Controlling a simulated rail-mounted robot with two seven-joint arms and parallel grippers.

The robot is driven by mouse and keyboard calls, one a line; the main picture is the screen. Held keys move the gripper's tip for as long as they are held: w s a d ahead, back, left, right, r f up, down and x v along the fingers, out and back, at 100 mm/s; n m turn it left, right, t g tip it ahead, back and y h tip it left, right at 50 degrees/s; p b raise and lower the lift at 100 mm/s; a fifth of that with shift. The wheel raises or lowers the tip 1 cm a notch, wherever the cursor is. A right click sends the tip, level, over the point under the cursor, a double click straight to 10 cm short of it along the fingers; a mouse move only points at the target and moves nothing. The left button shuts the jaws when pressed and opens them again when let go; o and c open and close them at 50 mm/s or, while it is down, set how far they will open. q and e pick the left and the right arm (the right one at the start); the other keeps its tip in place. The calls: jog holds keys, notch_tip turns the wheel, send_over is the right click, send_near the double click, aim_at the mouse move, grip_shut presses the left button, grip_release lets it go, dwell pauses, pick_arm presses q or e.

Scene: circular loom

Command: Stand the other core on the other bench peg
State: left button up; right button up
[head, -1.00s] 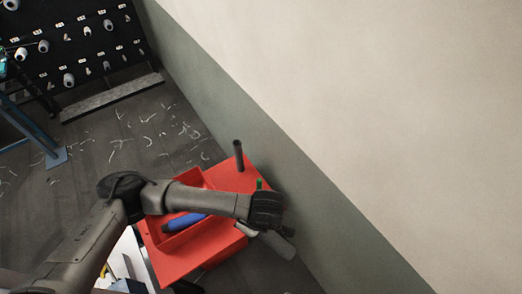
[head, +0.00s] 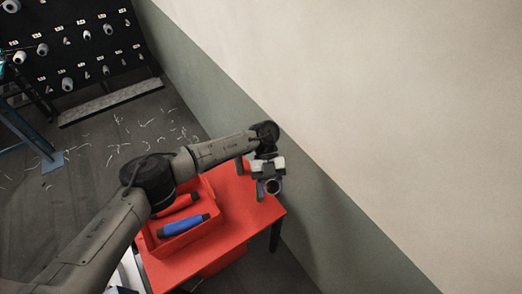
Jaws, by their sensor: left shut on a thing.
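My left gripper (head: 268,179) is over the far right part of the red bench (head: 225,233), close to the wall. It is shut on a dark grey core (head: 270,196), seen nearly end-on as a ring, so it looks roughly upright. I cannot tell whether the core is above a peg or around one. The bench pegs are hidden behind my left arm, gripper and core. My right gripper is not in view.
The wall (head: 310,195) runs close along the bench's right side. A black rack of spools (head: 70,50) stands far left.

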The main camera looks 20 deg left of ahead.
pick_arm(q)
jog(key=w+n+t+h, duration=0.2)
jog(key=n+t+h, duration=0.1)
jog(key=n, duration=0.1)
jog(key=w+a+f+n+t+h+b, duration=0.1)
jog(key=w+n+t+h, duration=0.1)
jog(key=n+t, duration=0.1)
jog(key=w+a+n+t+h+b, duration=0.1)
jog(key=w+n+t+h, duration=0.2)
jog(key=n, duration=0.2)
jog(key=shift+f+h, duration=0.25)
jog(key=shift+h, duration=0.05)
jog(key=w+a+f+n+t+y+b, duration=0.2)
jog(key=w+a+f+n+t+b, duration=0.4)
jog(key=w+n+t+b, duration=0.3)
jog(key=w+f+n+t, duration=0.1)
jog(key=t, duration=0.2)
jog(key=shift+a+f, duration=0.25)
jog(key=shift+a, duration=0.15)
jog(key=shift+t, duration=0.3)
jog(key=shift+p, duration=0.4)
